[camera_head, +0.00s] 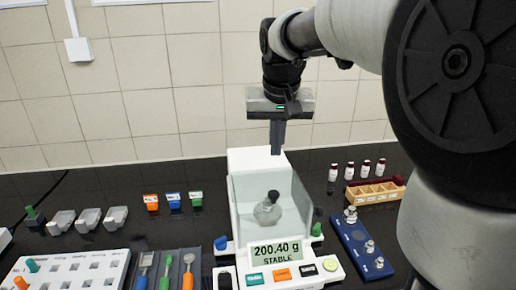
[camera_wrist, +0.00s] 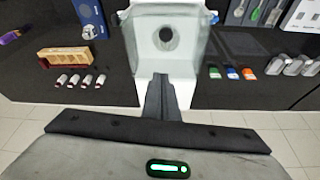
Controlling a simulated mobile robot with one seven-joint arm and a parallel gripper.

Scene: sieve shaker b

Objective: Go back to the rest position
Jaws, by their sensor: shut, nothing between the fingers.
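My gripper (camera_head: 278,136) is shut with nothing between its fingers. In the head view it hangs pointing down, just above the rear top of the white balance (camera_head: 250,163). In the wrist view my closed fingers (camera_wrist: 161,98) show over the balance's white housing (camera_wrist: 165,62). A clear flask with a dark stopper (camera_head: 268,210) stands inside the balance's glass chamber. The balance display (camera_head: 277,249) reads 200.40 g, STABLE. In the wrist view the stopper appears as a dark disc (camera_wrist: 166,37). I cannot tell the exact gap between fingertips and balance.
Right of the balance are a blue weight holder (camera_head: 362,250), a wooden rack (camera_head: 375,192) and several small vials (camera_head: 365,167). Left are weighing boats (camera_head: 88,219), coloured blocks (camera_head: 173,202), a tool tray (camera_head: 166,270) and a white slotted rack (camera_head: 75,270). The tiled wall (camera_head: 150,90) stands behind.

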